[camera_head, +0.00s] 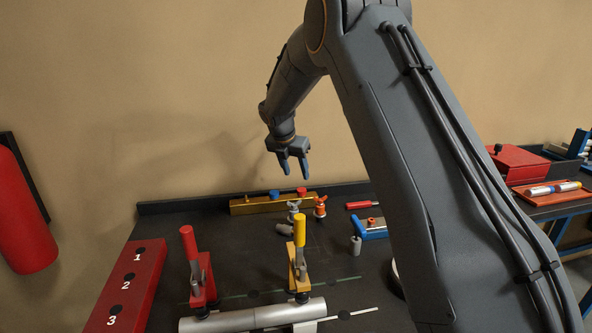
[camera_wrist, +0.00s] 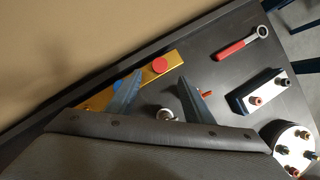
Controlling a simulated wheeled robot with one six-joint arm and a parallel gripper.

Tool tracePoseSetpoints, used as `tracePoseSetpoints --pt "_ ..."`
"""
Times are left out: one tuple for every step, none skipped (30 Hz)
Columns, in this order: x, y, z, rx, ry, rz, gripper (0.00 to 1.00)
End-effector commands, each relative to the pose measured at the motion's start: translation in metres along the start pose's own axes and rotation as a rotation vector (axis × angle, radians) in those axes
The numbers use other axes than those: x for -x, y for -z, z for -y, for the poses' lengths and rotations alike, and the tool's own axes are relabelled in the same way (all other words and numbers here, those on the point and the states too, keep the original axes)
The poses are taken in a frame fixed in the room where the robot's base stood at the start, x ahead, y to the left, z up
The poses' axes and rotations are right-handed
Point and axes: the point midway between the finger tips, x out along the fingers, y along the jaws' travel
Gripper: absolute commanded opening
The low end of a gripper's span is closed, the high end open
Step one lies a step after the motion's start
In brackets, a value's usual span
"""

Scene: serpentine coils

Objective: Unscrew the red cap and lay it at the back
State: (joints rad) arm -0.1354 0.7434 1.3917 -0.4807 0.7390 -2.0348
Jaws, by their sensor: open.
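The red cap (camera_head: 302,190) sits on the right part of a brass bar (camera_head: 245,207) at the back of the bench, with a blue cap (camera_head: 274,195) to its left. In the wrist view the red cap (camera_wrist: 159,65) shows just beyond and between the fingertips, and the blue cap (camera_wrist: 118,85) lies by the left finger. My gripper (camera_head: 295,175) points down above the bar, open and empty, apart from the cap. The fingers (camera_wrist: 160,76) hide part of the bar in the wrist view.
A toggle clamp with a red handle (camera_head: 188,243) and one with a yellow handle (camera_head: 300,231) stand in front. Small valves (camera_head: 320,207) stand near the bar. A red-handled wrench (camera_wrist: 235,48) and a blue block with fittings (camera_wrist: 257,92) lie to the right. A red numbered block (camera_head: 126,284) is at left.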

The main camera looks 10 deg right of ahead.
Motion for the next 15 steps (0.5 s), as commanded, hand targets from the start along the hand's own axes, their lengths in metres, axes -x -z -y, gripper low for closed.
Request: tracePoseSetpoints --pt "-0.006 0.001 0.0 0.0 0.0 -0.001 0.47" --pt "-0.009 0.001 0.0 -0.001 0.0 -0.001 0.47" --pt "-0.014 0.001 0.0 -0.001 0.0 -0.001 0.47" --pt "-0.018 0.001 0.0 -0.002 0.0 -0.001 0.47" --pt "-0.022 0.001 0.0 -0.002 0.001 -0.001 0.47" --pt "-0.027 0.001 0.0 -0.003 0.001 -0.001 0.47" --pt "-0.032 0.001 0.001 -0.003 0.001 -0.001 0.47" --pt "-0.036 0.001 0.001 -0.003 0.001 -0.001 0.47" --pt "-0.043 0.001 0.001 -0.003 0.001 -0.001 0.47" --pt "-0.047 0.001 0.001 -0.004 0.001 -0.001 0.47" --pt "-0.052 0.001 0.001 -0.004 0.001 -0.001 0.47" --pt "-0.058 0.001 0.001 -0.004 0.001 -0.001 0.47" --pt "-0.062 0.001 0.001 -0.005 0.001 -0.001 0.47" --pt "-0.068 0.001 0.002 -0.005 0.003 -0.003 0.47" --pt "-0.074 0.001 0.002 -0.005 0.002 -0.003 0.47"
